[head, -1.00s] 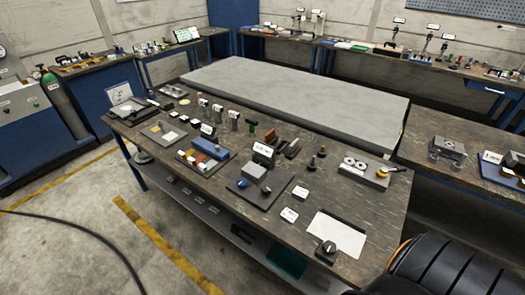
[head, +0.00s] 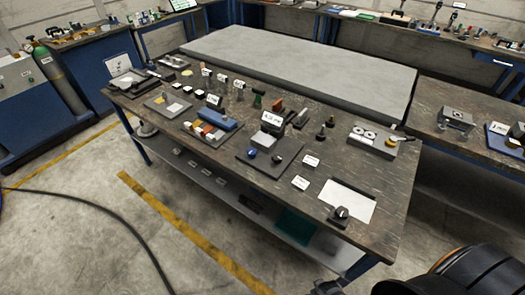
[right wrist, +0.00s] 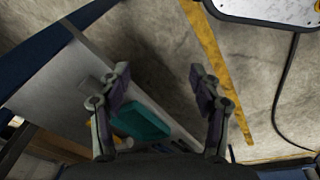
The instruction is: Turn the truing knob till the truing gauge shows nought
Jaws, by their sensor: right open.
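A dark plate (head: 250,166) on the workbench carries a grey block with a small white display (head: 272,119), a blue knob (head: 252,154) and a dark knob (head: 278,158). Another black knob (head: 341,213) sits on a dark base near the bench's front right. I cannot tell which is the truing knob, and no gauge reading is legible. My right gripper (right wrist: 160,74) is open and empty in the right wrist view, above the floor and lower shelf beside the bench. No knob is between its fingers. My left gripper is not in view.
A white sheet (head: 349,199) lies by the black knob. Small label cards (head: 300,183) and several tools crowd the bench. A teal tray (right wrist: 141,121) lies on the lower shelf. The floor in front is mostly clear, with a dark cable.

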